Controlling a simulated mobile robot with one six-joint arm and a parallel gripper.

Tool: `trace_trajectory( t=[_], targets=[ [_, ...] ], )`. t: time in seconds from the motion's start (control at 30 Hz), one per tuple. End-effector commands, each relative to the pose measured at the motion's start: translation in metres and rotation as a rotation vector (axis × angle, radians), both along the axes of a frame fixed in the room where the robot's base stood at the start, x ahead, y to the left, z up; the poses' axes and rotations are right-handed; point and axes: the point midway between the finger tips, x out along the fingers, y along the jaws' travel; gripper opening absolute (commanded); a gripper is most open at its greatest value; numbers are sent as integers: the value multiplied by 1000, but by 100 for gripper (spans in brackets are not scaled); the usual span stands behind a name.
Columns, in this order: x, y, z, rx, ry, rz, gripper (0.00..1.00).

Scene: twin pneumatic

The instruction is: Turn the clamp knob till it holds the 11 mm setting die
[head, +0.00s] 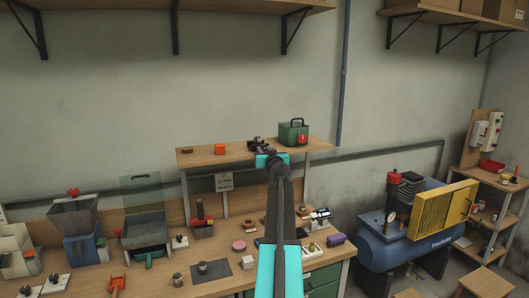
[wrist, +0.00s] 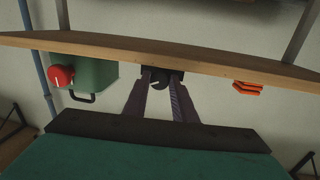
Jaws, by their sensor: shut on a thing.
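The clamp (head: 257,143) is a small dark device on the raised shelf, just left of the green box. Its dark round knob (wrist: 160,79) shows in the wrist view, between the tips of my gripper (wrist: 161,88). The fingers are shut on the knob. In the head view my gripper (head: 271,157) is at the shelf's front edge, and my arm hides part of the clamp. I cannot make out the 11 mm setting die or whether the clamp holds it. The wrist picture is upside down.
The raised shelf (head: 205,158) also bears a green box (head: 293,133) with a red round part, and an orange block (head: 220,149). A small sign (head: 224,182) hangs below. The bench underneath is crowded. A blue compressor (head: 385,245) stands at right.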

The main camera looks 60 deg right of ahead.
Motion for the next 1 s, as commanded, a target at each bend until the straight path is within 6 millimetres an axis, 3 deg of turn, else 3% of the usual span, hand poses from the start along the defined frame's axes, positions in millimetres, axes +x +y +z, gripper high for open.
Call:
trace_trajectory(
  t=[0.43,0.87,0.9,1.0],
  targets=[
    [0,0,1,148,-109,-2,2],
    [0,0,1,169,-124,-2,2],
    [0,0,1,168,-124,-2,31],
    [0,0,1,168,-124,-1,43]
  ],
)
